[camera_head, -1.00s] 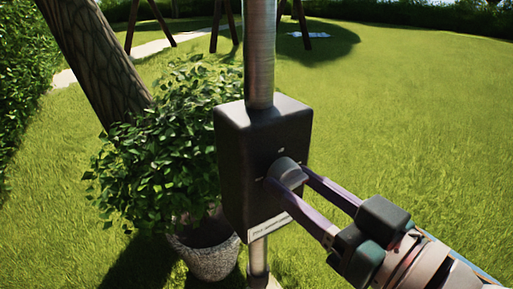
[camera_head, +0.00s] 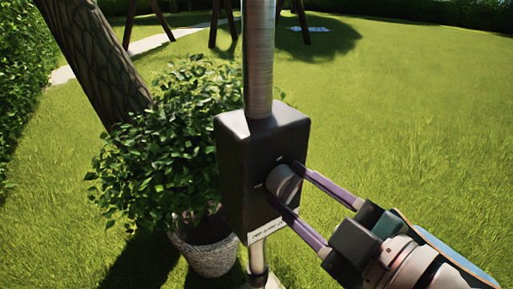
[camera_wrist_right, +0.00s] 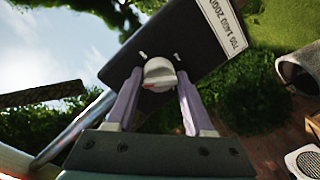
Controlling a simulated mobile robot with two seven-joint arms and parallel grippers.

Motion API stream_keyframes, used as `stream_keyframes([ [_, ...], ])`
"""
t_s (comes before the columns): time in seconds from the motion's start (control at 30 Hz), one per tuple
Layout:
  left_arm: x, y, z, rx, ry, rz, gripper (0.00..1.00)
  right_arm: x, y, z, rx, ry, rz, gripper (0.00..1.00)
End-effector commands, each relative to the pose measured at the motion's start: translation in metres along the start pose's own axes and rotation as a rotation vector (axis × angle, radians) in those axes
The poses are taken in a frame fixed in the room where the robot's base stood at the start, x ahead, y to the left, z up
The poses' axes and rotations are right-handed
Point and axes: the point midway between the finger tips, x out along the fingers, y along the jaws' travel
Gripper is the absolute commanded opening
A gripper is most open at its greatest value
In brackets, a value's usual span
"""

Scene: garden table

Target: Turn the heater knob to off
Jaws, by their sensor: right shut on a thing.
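The heater's black control box (camera_head: 240,165) is mounted on a grey metal pole (camera_head: 259,60). Its round grey knob (camera_head: 284,183) sticks out of the front face, with small white marks around it. My right gripper (camera_head: 284,188) has its two purple-grey fingers on either side of the knob and is shut on it. In the right wrist view the knob (camera_wrist_right: 159,74) sits between the fingertips and shows a small red mark at its lower edge. A white label (camera_wrist_right: 226,22) is on the box. My left gripper is not in view.
A leafy bush in a stone pot (camera_head: 207,245) stands just left of the box. A tree trunk (camera_head: 100,65) leans behind it. Open lawn (camera_head: 420,130) lies to the right.

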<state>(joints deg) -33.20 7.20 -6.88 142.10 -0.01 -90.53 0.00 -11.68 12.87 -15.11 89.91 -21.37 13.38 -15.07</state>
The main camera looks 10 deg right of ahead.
Motion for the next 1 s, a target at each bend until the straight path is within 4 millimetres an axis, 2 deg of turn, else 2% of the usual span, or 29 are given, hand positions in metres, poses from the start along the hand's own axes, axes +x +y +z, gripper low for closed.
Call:
stream_keyframes([
  [0.5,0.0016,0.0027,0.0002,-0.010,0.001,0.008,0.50,0.0001,0.0013,-0.0007,-0.421,-0.028,0.008,0.00],
  [1.0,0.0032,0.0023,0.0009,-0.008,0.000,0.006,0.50,0.0003,0.0018,-0.0023,-0.568,-0.034,0.011,0.00],
])
